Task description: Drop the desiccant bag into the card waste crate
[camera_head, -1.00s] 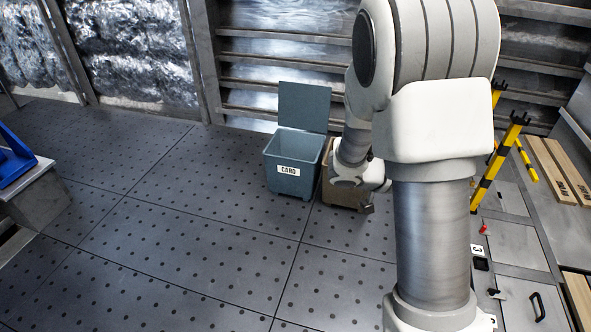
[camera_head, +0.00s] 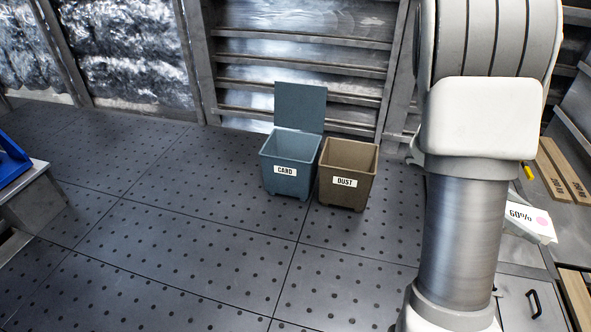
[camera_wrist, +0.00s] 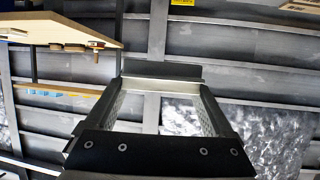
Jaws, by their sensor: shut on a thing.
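The card waste crate (camera_head: 283,184) is a blue-grey open bin labelled CARD, standing on the dotted floor in the head view. Its lid stands up at the back. A white bag-like thing, which I take for the desiccant bag (camera_head: 530,224), shows right of my arm in the head view, printed 60% with a pink spot. It is well to the right of the crate. My gripper (camera_wrist: 162,86) shows in the wrist view with its two fingers set wide. It is shut on the bag, of which little can be made out there. In the head view my arm hides the gripper.
A brown open bin labelled DUST (camera_head: 342,193) stands right beside the card crate. The floor in front of both bins is clear. A bench (camera_head: 515,285) with wooden boards (camera_head: 563,170) is at the right. A blue thing (camera_head: 12,160) sits on a stand at the left edge.

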